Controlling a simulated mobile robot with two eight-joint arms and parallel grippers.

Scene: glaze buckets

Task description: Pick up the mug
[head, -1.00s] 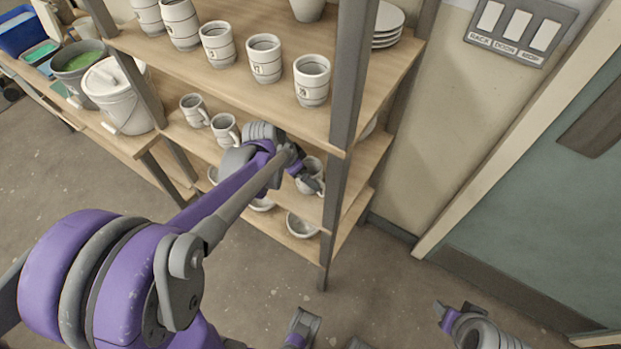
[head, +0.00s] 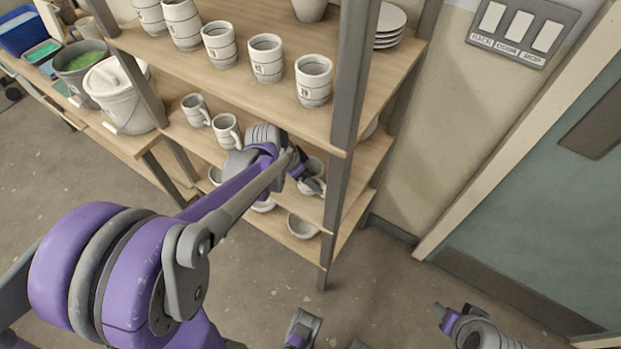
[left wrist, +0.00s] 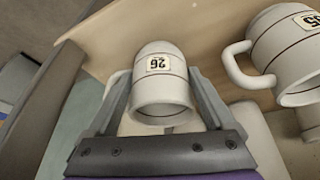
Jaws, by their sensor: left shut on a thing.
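My left gripper (head: 312,183) is at the middle shelf of the rack, near its right post. It is shut on a white mug (left wrist: 160,84). In the left wrist view the mug sits between the two fingers, its open mouth towards the camera, with a label that looks like 26 upside down. In the head view the mug (head: 314,166) is partly hidden by the gripper. Whether it touches the shelf is unclear. My right gripper (head: 441,311) is low at the bottom right, away from the rack, and its fingers are too small to read.
Another white mug (left wrist: 287,50) is close to the right of the held one. Two mugs (head: 227,132) stand further left on the middle shelf. The upper shelf (head: 290,112) holds several mugs just above my arm. Bowls (head: 302,226) sit below. The rack post (head: 345,120) is close on the right.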

